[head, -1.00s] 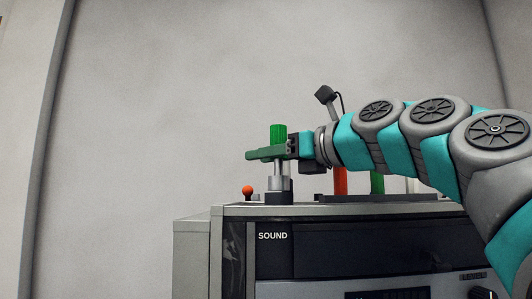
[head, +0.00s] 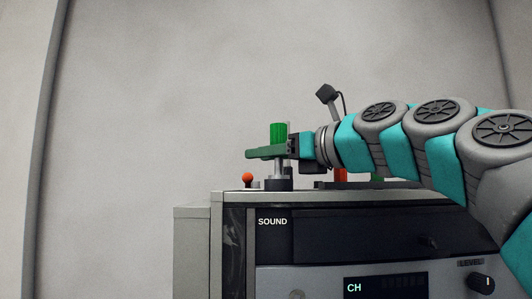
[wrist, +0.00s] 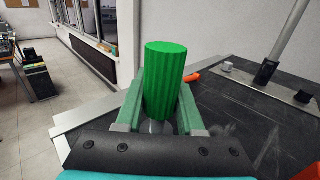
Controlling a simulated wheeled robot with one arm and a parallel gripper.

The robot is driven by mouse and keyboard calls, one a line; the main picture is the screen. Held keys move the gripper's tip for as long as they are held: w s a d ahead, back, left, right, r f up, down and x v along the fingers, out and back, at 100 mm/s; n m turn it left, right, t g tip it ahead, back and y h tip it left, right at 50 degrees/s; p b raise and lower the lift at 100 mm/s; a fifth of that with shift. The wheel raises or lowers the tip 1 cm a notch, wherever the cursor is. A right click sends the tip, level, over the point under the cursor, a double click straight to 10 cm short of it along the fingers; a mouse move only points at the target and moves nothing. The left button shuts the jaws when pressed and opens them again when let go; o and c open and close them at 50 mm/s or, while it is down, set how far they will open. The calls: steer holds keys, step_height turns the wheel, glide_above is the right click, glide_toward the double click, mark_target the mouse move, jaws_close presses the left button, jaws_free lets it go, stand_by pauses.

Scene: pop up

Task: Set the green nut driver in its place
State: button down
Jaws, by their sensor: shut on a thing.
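The green nut driver (head: 278,134) stands upright in my gripper (head: 268,153), which is shut on its ribbed handle. In the wrist view the green handle (wrist: 168,80) sits between the two green fingers. Its metal shaft (head: 279,168) points down. The shaft meets a dark round base (head: 279,183) on top of the cabinet. The tip is hidden, so I cannot tell how deep it sits.
The cabinet marked SOUND (head: 330,235) lies below my gripper. Red (head: 341,175) and green (head: 377,180) pieces stand partly behind my arm. A post (wrist: 290,45) rises from the cabinet top.

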steer(key=shift+c, duration=2.2)
jaws_free()
steer(key=shift+v, duration=3.9)
